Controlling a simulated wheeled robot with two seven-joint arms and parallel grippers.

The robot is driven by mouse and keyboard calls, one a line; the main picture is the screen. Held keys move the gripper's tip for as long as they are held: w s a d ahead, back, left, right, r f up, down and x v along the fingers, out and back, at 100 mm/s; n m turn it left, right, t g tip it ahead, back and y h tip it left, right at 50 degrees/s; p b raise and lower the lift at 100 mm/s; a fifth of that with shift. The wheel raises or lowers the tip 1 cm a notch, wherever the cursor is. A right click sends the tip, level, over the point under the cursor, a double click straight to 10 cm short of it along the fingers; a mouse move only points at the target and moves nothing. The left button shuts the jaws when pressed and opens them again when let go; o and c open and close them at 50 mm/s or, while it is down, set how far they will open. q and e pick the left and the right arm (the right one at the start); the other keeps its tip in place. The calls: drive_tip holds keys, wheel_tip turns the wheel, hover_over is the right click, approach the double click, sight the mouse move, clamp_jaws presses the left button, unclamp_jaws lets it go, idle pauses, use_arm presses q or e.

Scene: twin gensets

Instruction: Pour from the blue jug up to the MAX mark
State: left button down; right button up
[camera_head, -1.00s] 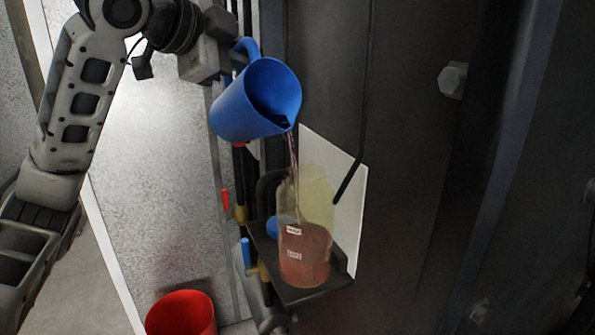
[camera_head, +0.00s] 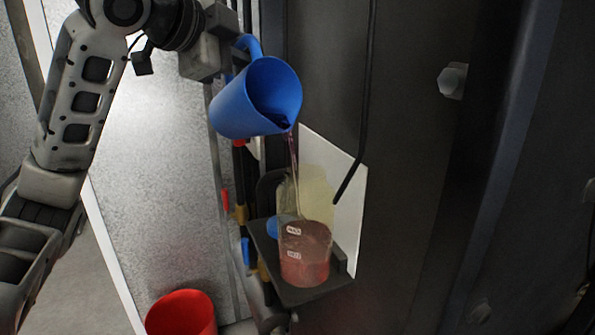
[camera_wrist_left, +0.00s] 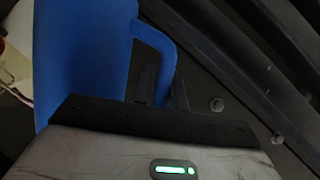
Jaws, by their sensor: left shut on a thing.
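The blue jug (camera_head: 258,98) is tilted with its mouth down to the right; it also shows in the left wrist view (camera_wrist_left: 85,55). My left gripper (camera_head: 234,48) is shut on the jug's handle. A thin pinkish stream falls from the lip into a clear yellowish tank (camera_head: 318,200) below. Red liquid (camera_head: 305,265) fills the tank's lower part. Its surface stands around the upper white label (camera_head: 293,230); a lower label (camera_head: 294,254) sits beneath the surface. The lettering is too small to read surely. My right gripper is not in view.
The tank stands on a dark bracket (camera_head: 322,292) beside a white plate (camera_head: 347,190) on the dark machine wall. A red container (camera_head: 182,315) is at the lower left. Red and blue valve handles, pipes and a black cable (camera_head: 364,120) are close to the tank.

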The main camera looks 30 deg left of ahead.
sight(254, 76)
use_arm(q)
drive_tip(key=shift+s+d+r+m+t, duration=0.15)
drive_tip(key=shift+d+r+m+t, duration=0.15)
drive_tip(key=shift+d+r+m, duration=0.15)
idle(1.1)
drive_tip(key=shift+a+r+y, duration=0.1)
drive_tip(key=shift+r+y, duration=0.25)
drive_tip(key=shift+y, duration=0.05)
idle(0.7)
drive_tip(key=shift+s+d+r+m+t, duration=0.3)
drive_tip(key=shift+d+r+m, duration=0.25)
drive_tip(key=shift+d+m, duration=0.15)
idle(1.7)
drive_tip(key=shift+a+f, duration=0.1)
drive_tip(key=a+f+n, duration=0.1)
drive_tip(key=a, duration=0.1)
drive_tip(key=w+a+f+n+g, duration=0.1)
drive_tip(key=f, duration=0.1)
drive_tip(key=shift+w+a+n+h, duration=0.2)
drive_tip(key=shift+a+n+h, duration=0.05)
drive_tip(key=shift+a+h, duration=0.15)
drive_tip(key=shift+w+a+f+n+g+h+b, duration=0.15)
drive_tip(key=shift+a+f+n+g+h+b, duration=0.1)
drive_tip(key=shift+f+n, duration=0.25)
drive_tip(key=shift+w+a+f+n+g+h+b, duration=0.15)
drive_tip(key=shift+f+n+h, duration=0.15)
drive_tip(key=shift+f, duration=0.4)
idle(0.5)
